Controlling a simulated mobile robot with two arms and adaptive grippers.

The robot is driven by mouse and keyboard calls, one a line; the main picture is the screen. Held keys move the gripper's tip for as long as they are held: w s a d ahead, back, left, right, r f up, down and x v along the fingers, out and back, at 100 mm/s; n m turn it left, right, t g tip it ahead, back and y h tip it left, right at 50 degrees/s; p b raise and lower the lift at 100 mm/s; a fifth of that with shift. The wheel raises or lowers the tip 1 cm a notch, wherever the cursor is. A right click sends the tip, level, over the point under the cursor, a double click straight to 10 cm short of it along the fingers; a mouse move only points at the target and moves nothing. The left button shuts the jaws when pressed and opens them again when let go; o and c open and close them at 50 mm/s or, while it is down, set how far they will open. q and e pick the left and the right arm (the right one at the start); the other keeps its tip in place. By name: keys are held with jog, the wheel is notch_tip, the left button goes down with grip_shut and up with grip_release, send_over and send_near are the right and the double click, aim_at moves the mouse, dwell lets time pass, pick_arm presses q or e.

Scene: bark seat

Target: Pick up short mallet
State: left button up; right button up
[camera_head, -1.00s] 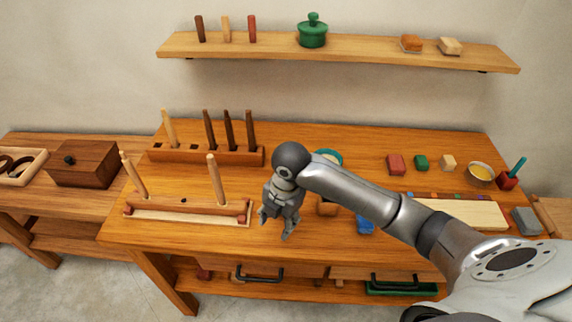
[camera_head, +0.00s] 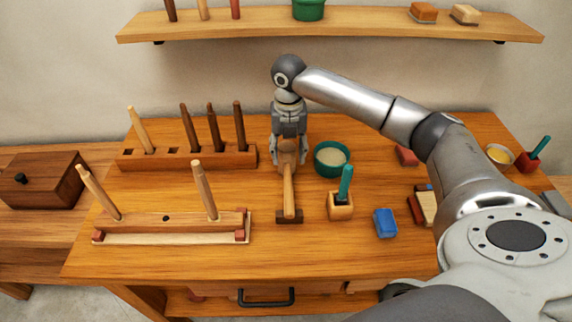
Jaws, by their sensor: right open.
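A wooden mallet (camera_head: 289,190) lies on the workbench (camera_head: 350,255), its light handle pointing toward me. The near end of the handle rests at a small dark wooden block (camera_head: 289,217). My right gripper (camera_head: 289,163) points down at the far end of the mallet, with its fingers on either side of the mallet head. The gripper is open; whether the fingers touch the wood cannot be told. My left gripper is not in view.
A peg rack (camera_head: 170,160) and a low stand with two upright pegs (camera_head: 165,225) are to the left. A green bowl (camera_head: 331,158), a wooden holder with a teal handle (camera_head: 341,207) and a blue block (camera_head: 385,222) are to the right. A shelf (camera_head: 340,24) hangs behind.

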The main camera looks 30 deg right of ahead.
aim_at(288, 168)
jog(key=shift+f, duration=0.7)
jog(key=shift+w+f, duration=0.2)
jog(key=shift+f, duration=0.15)
jog(key=f, duration=0.1)
jog(key=f+p, duration=0.1)
jog(key=f, duration=0.3)
jog(key=shift+s+a+p, duration=0.2)
jog(key=shift+s+p, duration=0.15)
jog(key=shift+p, duration=0.05)
jog(key=shift+f, duration=0.15)
jog(key=shift+w, duration=0.1)
jog(key=shift+c, duration=0.7)
jog(key=c, duration=0.7)
grip_shut()
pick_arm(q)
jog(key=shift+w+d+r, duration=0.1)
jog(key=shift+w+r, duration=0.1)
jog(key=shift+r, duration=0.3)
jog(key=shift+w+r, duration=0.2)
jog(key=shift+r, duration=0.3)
